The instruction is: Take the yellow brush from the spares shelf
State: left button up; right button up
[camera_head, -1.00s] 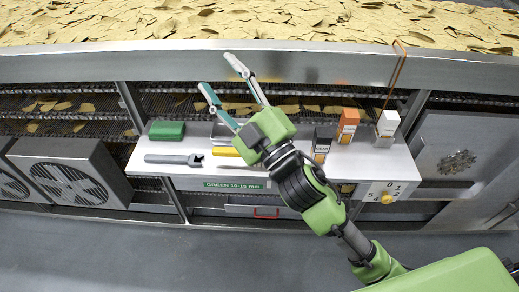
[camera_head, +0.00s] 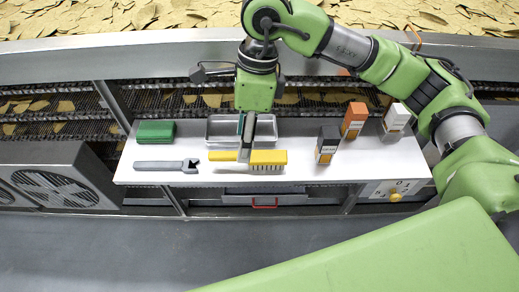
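The yellow brush (camera_head: 268,157) lies on the white spares shelf (camera_head: 310,174), near its front edge in the middle. Its handle is at the left, and its block with bristles is at the right. My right gripper (camera_head: 245,156) points straight down over the brush, with its fingertips at the brush's middle and overlapping it in the picture. The fingers are seen nearly edge-on and hide part of the brush. I cannot tell whether they are closed on it. The brush appears to rest at shelf height. My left gripper is not in view.
A grey wrench (camera_head: 167,165) and green block (camera_head: 155,132) lie left of the brush. A metal tray (camera_head: 222,129) is behind it. Dark (camera_head: 327,144), orange (camera_head: 354,119) and white (camera_head: 396,118) boxes stand at right. The chip conveyor's rail (camera_head: 120,58) runs behind and above.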

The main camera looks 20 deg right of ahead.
jog(key=h, duration=0.2)
send_over(263, 155)
jog(key=shift+t, duration=0.4)
jog(key=f+p, duration=0.1)
jog(key=f, duration=0.2)
jog(key=f+p, duration=0.1)
jog(key=f, duration=0.2)
jog(key=shift+s+f, duration=0.2)
jog(key=shift+f, duration=0.4)
jog(key=shift+f+p, duration=0.5)
jog(key=shift+p, duration=0.2)
notch_tip(263, 155, down, 4)
jog(key=shift+w+r+p, duration=0.1)
jog(key=shift+r+p, duration=0.15)
jog(key=shift+p, duration=0.65)
jog(key=shift+f, duration=0.45)
jog(key=c, duration=1.3)
